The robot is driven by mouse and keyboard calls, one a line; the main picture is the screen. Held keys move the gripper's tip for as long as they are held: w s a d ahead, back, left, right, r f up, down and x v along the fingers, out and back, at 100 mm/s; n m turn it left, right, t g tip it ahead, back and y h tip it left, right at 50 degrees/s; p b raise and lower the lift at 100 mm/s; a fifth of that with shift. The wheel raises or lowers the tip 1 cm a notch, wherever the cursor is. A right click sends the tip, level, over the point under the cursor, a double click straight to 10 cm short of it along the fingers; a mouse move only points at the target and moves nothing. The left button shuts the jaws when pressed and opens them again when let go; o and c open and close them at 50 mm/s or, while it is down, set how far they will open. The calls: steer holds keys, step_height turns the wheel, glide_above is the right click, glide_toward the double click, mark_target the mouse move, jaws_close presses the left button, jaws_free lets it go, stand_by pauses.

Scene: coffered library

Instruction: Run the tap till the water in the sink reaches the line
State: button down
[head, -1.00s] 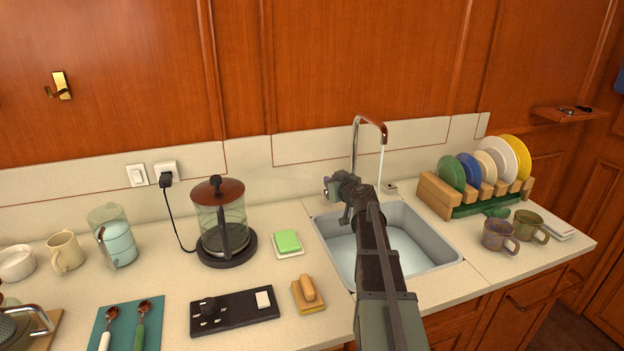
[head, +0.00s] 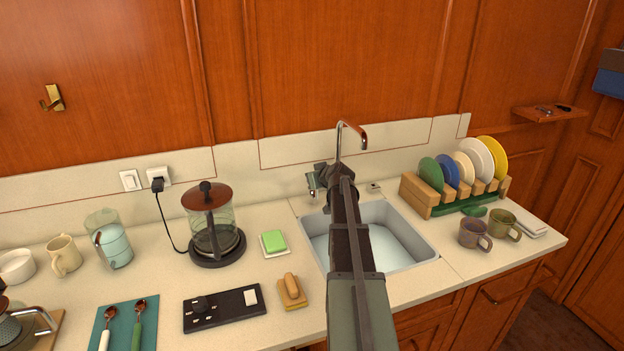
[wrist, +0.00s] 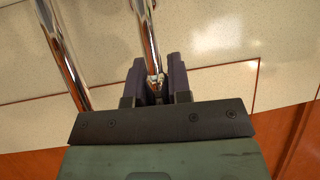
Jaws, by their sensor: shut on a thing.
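The chrome tap (head: 340,146) rises behind the sink (head: 412,232), its spout bent over the basin. No stream shows below the spout. Pale bluish water (head: 392,250) lies in the sink; I cannot make out a level line. My gripper (head: 318,182) is at the tap's base, behind the sink's back left corner. In the wrist view my gripper (wrist: 155,78) is shut on a chrome rod, the tap lever (wrist: 147,38). The tap's thicker pipe (wrist: 66,58) stands to its left.
A dish rack (head: 418,197) with several plates and two mugs (head: 474,233) stand right of the sink. A green sponge (head: 273,242), a brush (head: 291,289) and a coffee press (head: 212,225) stand left. The counter's front strip is partly clear.

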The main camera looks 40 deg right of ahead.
steer(key=c, duration=1.1)
jaws_free()
steer(key=shift+o, duration=0.2)
steer(key=p+v, duration=0.5)
steer(key=v, duration=0.5)
steer(key=shift+s+r, duration=0.15)
steer(key=shift+s, duration=0.2)
steer(key=shift+a, duration=0.15)
